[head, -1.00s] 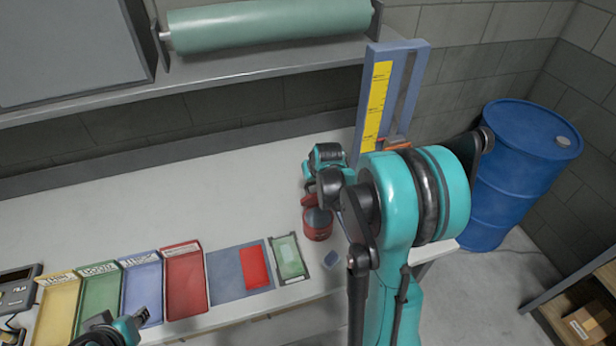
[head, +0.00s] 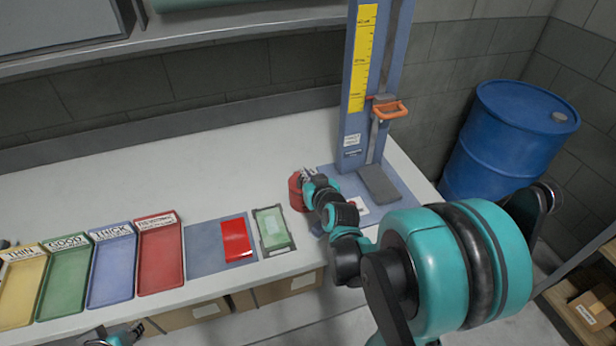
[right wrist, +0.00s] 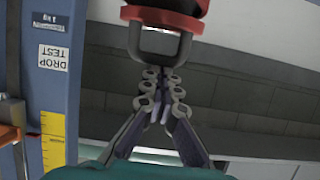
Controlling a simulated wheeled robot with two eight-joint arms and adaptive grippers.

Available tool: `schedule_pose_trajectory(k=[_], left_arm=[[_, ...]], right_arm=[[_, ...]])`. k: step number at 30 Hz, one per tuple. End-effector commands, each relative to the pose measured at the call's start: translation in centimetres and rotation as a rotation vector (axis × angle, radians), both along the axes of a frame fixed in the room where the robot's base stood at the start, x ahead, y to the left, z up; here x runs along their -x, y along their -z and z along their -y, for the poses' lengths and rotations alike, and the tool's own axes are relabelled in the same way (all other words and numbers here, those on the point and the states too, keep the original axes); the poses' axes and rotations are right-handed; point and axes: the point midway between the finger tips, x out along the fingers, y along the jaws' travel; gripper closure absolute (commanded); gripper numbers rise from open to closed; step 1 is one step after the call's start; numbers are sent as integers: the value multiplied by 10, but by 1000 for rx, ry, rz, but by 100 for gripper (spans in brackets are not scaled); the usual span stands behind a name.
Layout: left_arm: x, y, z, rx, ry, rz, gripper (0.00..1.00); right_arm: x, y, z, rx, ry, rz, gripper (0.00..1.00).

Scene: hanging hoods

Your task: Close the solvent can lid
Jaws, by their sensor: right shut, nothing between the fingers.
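The red solvent can (head: 296,190) stands on the bench near its right part, partly hidden by my right gripper. My right gripper (head: 308,174) is shut and empty at the top right of the can. In the right wrist view its closed fingers (right wrist: 160,85) point at a red part with a grey metal loop (right wrist: 160,40), close to the fingertips; I cannot tell if they touch. Whether the lid is open or closed cannot be made out. A teal and black piece of my left arm (head: 120,338) shows at the bottom edge; its fingers cannot be made out.
A blue drop-test stand (head: 352,120) with an orange handle (head: 390,109) rises just right of the can. The bench behind the can is clear. A blue drum (head: 510,140) stands right.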

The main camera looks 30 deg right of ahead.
Motion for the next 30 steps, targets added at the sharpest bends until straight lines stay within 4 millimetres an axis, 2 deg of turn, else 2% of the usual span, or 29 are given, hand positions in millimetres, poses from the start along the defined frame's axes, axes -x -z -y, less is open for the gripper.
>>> schedule_pose_trajectory(k=[3,13,30], left_arm=[[0,10,0,0,0,0,68],[0,22,0,0,0,0,68],[0,24,0,0,0,0,68]], right_arm=[[5,11,-1,0,0,-1,100],[14,25,-4,-1,-1,-4,100],[18,30,-4,2,-2,-9,100]])
